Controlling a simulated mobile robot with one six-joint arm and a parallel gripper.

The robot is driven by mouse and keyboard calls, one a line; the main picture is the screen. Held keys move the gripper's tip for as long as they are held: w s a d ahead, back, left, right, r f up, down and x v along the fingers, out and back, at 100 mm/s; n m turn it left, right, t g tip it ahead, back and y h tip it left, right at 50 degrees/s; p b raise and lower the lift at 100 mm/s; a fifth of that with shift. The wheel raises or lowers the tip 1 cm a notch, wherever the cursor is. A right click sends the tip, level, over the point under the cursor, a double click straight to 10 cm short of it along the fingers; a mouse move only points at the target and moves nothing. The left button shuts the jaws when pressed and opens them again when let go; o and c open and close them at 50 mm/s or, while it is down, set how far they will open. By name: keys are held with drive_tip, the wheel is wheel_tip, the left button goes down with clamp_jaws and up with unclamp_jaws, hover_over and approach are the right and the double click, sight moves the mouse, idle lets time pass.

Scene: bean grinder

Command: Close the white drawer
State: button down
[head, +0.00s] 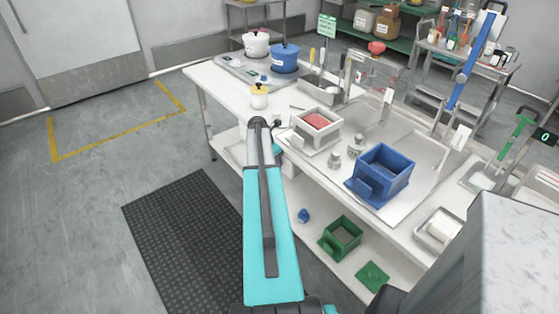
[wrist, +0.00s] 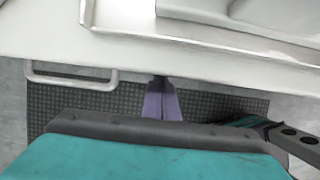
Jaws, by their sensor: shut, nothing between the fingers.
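The white drawer (head: 294,139) appears as a low white piece at the front left of a white box (head: 320,132) with red contents, on the white table. It looks pulled out from the box. My gripper (wrist: 162,118) shows in the wrist view as two purple fingers, shut together with nothing between them. Its tips are by the edge of a white surface, with the floor mat below. In the head view my arm hides the gripper. A pale raised rim (wrist: 120,30) shows at the top of the wrist view; I cannot tell whether it belongs to the drawer.
A blue box (head: 384,168) stands right of the white box, with small metal parts between. A yellow-lidded jar (head: 259,97) and a blue pot (head: 285,60) are farther back. A green box (head: 342,236) is on the lower shelf. A pale U-shaped handle (wrist: 70,82) juts out left.

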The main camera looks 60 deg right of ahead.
drive_tip(key=w+a+r+b, duration=0.1)
drive_tip(key=w+a+r, duration=0.2)
drive_tip(key=a+r, duration=0.4)
drive_tip(key=shift+r, duration=1.15)
